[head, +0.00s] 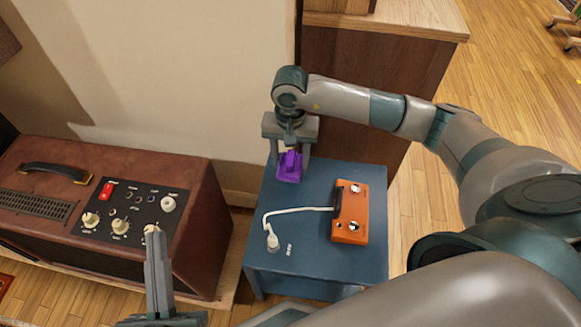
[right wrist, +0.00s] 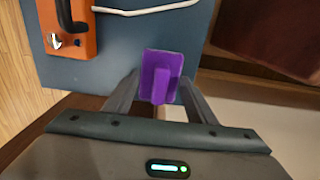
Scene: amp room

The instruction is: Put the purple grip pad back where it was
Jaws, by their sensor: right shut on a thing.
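The purple grip pad (head: 289,170) is a flat plate with a raised ridge. It is at the far left corner of the blue table (head: 300,262); I cannot tell whether it touches the tabletop. My right gripper (head: 289,153) points down at it and is shut on it. In the right wrist view the pad (right wrist: 174,62) shows between the finger ends (right wrist: 160,92). My left gripper (head: 153,236) is at the front of the brown amplifier, its fingertips by a cream knob; whether it is open or shut is unclear.
An orange pedal (head: 352,228) with a black handle lies on the table's right half. A white cable (head: 290,211) runs from it to a white plug (head: 272,241). The brown amplifier (head: 190,190) stands left of the table. A wooden cabinet (head: 345,90) stands behind.

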